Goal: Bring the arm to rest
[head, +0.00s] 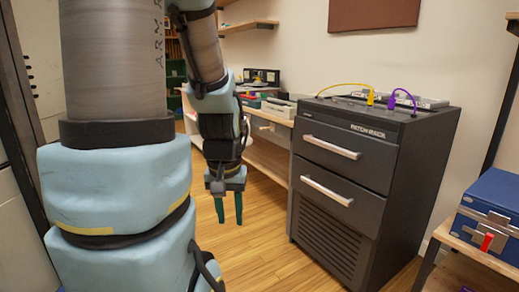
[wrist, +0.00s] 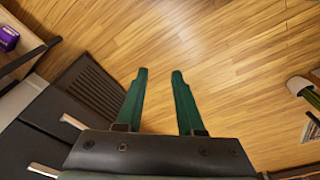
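My gripper (head: 229,219) hangs pointing down in the head view, in front of the wooden bench and to the left of the dark rack cabinet. Its two green fingers are apart with nothing between them. In the wrist view my gripper (wrist: 156,75) is open and empty above the bare wooden floor. My arm is bent, with its upper part rising at the left of the head view and its end hanging lower beside it.
The dark rack cabinet (head: 345,155), with shut drawers and yellow and purple cables on top, stands right of my gripper. A blue case (head: 493,205) rests on a shelf at the right. A wooden bench (head: 265,160) runs behind. Wooden floor (wrist: 230,50) is clear below.

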